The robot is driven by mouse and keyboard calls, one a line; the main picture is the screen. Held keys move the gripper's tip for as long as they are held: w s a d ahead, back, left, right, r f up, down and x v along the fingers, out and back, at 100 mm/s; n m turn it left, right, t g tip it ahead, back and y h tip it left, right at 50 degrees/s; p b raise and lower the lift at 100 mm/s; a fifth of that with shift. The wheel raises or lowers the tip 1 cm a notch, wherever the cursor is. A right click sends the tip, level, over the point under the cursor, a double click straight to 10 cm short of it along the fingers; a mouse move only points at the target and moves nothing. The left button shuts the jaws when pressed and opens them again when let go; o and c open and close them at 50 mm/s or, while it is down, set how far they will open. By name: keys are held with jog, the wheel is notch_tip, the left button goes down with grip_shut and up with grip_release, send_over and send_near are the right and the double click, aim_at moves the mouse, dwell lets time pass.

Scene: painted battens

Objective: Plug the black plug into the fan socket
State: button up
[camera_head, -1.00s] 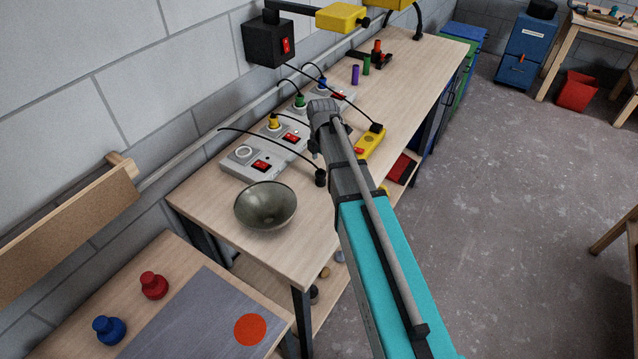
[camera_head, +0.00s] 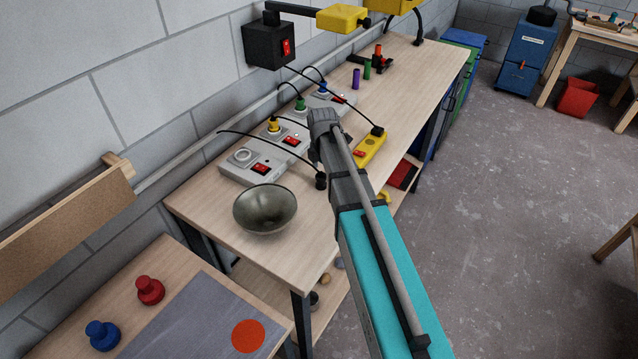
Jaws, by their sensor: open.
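The black plug (camera_head: 320,181) stands on the bench at the front end of a loose black cable, just right of the grey socket strip. An empty round socket (camera_head: 243,156) with a red switch is at the strip's near end. Yellow (camera_head: 273,125), green (camera_head: 300,104) and blue (camera_head: 323,88) plugs fill the sockets farther along. I cannot read which socket is the fan's. My gripper (camera_head: 314,151) is mostly hidden by my own arm; a small dark part shows above the bench, behind the black plug and apart from it. It is open, and nothing shows in it.
A grey-green bowl (camera_head: 265,209) stands in front of the strip. A yellow power block (camera_head: 370,150) lies right of my wrist, and a black cable crosses the bench to it. A black switch box (camera_head: 269,45) is on the wall. The bench top (camera_head: 290,255) is clear near its front corner.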

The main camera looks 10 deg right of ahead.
aim_at(321, 175)
jog(key=shift+w+a+f+b, duration=0.1)
jog(key=shift+f+b, duration=1.95)
jog(key=shift+f, duration=0.25)
jog(key=c, duration=1.2)
